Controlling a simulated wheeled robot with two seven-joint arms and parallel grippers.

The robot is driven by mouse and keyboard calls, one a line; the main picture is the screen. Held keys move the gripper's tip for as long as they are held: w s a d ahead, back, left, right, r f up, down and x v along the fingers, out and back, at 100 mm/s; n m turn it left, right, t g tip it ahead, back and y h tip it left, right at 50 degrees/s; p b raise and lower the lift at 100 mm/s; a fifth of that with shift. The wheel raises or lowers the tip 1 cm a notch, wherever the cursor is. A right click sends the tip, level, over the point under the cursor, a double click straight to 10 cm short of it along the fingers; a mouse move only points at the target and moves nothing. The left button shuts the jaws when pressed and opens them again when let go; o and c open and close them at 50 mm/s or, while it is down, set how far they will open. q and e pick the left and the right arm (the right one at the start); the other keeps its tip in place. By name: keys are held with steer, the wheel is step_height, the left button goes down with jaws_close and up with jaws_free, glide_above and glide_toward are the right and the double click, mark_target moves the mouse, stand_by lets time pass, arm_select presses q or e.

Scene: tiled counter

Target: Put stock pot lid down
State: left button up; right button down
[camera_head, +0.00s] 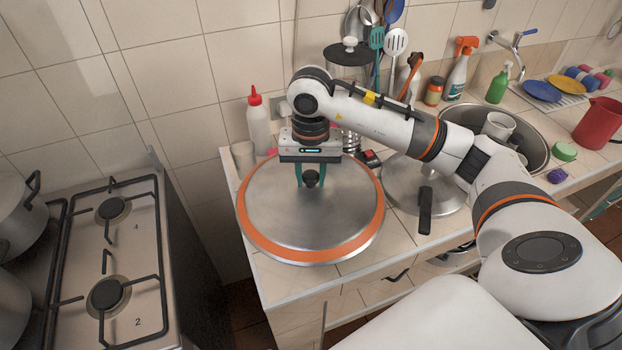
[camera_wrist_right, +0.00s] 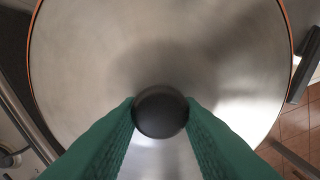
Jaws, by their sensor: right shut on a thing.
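The stock pot lid (camera_head: 270,215) is a large round steel lid with an orange rim and a black knob. It is at the left end of the tiled counter, its left edge reaching out over the counter's edge. My right gripper (camera_head: 311,178) is above the lid's centre, its green fingers shut on the black knob. In the right wrist view the knob (camera_wrist_right: 160,112) sits between both fingers, with the steel lid (camera_wrist_right: 90,60) filling most of the picture. I cannot tell whether the lid touches the counter. My left gripper is not in view.
A gas stove (camera_head: 112,260) stands at the left, across a gap, with pots at its far left. A second steel lid (camera_head: 405,190) with a black handle lies right of the lid. A white bottle (camera_head: 259,125) stands behind. A sink (camera_head: 535,140) and red jug (camera_head: 597,123) are right.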

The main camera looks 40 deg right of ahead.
mark_target(310, 187)
steer(key=shift+f, duration=0.65)
steer(key=shift+f+p, duration=0.3)
steer(key=shift+f, duration=0.35)
steer(key=shift+f+b, duration=0.45)
steer(key=shift+b, duration=0.35)
steer(key=c, duration=1)
jaws_free()
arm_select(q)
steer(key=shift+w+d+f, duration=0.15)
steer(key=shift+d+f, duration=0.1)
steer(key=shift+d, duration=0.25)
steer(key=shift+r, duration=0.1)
arm_select(e)
steer(key=shift+r, duration=0.15)
